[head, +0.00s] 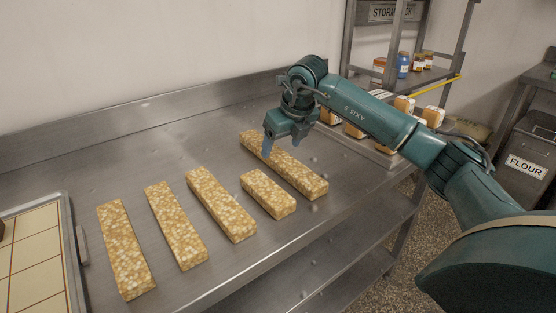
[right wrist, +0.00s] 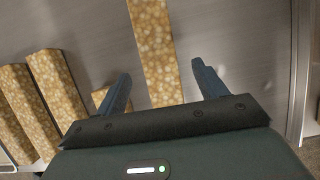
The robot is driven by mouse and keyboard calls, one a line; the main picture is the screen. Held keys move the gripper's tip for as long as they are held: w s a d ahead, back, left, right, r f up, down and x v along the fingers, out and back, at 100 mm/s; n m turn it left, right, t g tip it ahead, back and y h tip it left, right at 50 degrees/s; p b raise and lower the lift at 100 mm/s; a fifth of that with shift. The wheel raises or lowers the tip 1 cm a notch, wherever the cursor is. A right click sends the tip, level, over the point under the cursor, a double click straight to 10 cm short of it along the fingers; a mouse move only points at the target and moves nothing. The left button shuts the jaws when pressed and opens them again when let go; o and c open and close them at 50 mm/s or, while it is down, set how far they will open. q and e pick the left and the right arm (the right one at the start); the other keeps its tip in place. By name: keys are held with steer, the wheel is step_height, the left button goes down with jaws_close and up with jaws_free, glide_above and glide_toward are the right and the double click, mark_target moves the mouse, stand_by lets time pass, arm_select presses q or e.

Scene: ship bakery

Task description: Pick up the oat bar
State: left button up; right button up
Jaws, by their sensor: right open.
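Several oat bars lie apart on a steel counter. The farthest, a long tan bar (head: 300,175), lies under my right gripper (head: 283,139). In the right wrist view this bar (right wrist: 152,35) runs between the two open fingers of the gripper (right wrist: 161,75). The jaws are empty, and the head view shows them above the bar's far half. A shorter bar (head: 267,194) lies just in front of it; in the right wrist view it is mostly hidden behind a finger. Three more long bars (head: 220,205) (head: 175,225) (head: 125,250) lie to the left. My left gripper is out of view.
The steel counter (head: 130,165) has a raised back edge along the wall. A tray with a tiled surface (head: 35,260) stands at the left. Packaged loaves (head: 404,104) sit at the counter's far right end. A shelf with jars (head: 403,65) and a flour bin (head: 526,160) stand beyond.

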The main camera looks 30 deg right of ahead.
mark_target(279, 155)
steer(key=x, duration=0.3)
steer(key=shift+f, duration=0.35)
steer(key=c, duration=1.3)
steer(key=shift+o, duration=0.2)
steer(key=shift+r, duration=0.1)
